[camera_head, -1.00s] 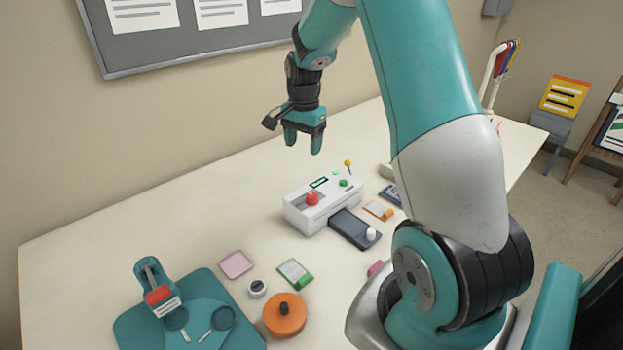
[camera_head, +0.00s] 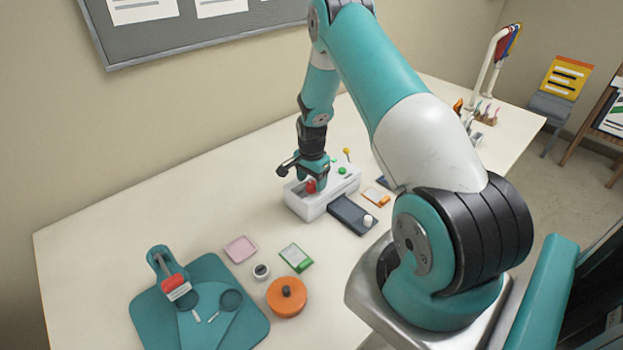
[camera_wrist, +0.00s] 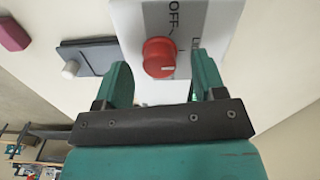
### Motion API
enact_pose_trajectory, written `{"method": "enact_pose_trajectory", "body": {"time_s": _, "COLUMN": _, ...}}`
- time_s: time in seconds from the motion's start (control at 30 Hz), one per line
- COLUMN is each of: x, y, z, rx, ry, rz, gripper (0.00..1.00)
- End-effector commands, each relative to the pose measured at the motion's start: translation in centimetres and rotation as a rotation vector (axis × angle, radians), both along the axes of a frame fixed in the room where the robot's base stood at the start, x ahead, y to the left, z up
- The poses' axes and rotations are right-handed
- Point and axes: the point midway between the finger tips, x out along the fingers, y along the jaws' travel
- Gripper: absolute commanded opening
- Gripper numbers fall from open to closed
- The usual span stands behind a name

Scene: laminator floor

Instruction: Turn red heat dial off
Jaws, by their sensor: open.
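The red heat dial (camera_wrist: 160,58) sits on the white laminator (camera_head: 318,203), and it also shows beneath my gripper in the head view (camera_head: 311,186). In the wrist view the word OFF is printed on the panel beside the dial, and the dial's pale mark points toward the right, not at OFF. My gripper (camera_wrist: 160,75) is open, with one teal finger on each side of the dial. I cannot tell whether either finger touches it. In the head view my gripper (camera_head: 311,182) is low over the laminator and partly hides its top.
A dark slab with a white knob (camera_head: 352,215) lies beside the laminator. An orange round container (camera_head: 287,298), a green card (camera_head: 296,257), a pink tray (camera_head: 240,249) and a teal cutting board (camera_head: 235,325) are nearer. The table's left part is clear.

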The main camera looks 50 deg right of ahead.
Motion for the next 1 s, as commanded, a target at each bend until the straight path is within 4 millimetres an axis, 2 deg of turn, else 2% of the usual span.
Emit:
{"method": "enact_pose_trajectory", "body": {"time_s": 0.17, "x": 0.0, "y": 0.0, "z": -1.2, "rx": 0.0, "ry": 0.0, "rz": 0.0, "gripper": 0.64}}
{"method": "enact_pose_trajectory", "body": {"time_s": 0.43, "x": 0.0, "y": 0.0, "z": -1.4, "rx": 0.0, "ry": -0.001, "rz": 0.0, "gripper": 0.64}}
{"method": "enact_pose_trajectory", "body": {"time_s": 0.47, "x": 0.0, "y": 0.0, "z": -1.4, "rx": 0.0, "ry": 0.0, "rz": 0.0, "gripper": 0.61}}
{"method": "enact_pose_trajectory", "body": {"time_s": 0.67, "x": 0.0, "y": 0.0, "z": -1.3, "rx": 0.0, "ry": 0.0, "rz": 0.0, "gripper": 0.16}}
{"method": "enact_pose_trajectory", "body": {"time_s": 1.0, "x": 0.0, "y": 0.0, "z": -1.5, "rx": 0.0, "ry": -0.001, "rz": 0.036, "gripper": 0.15}}
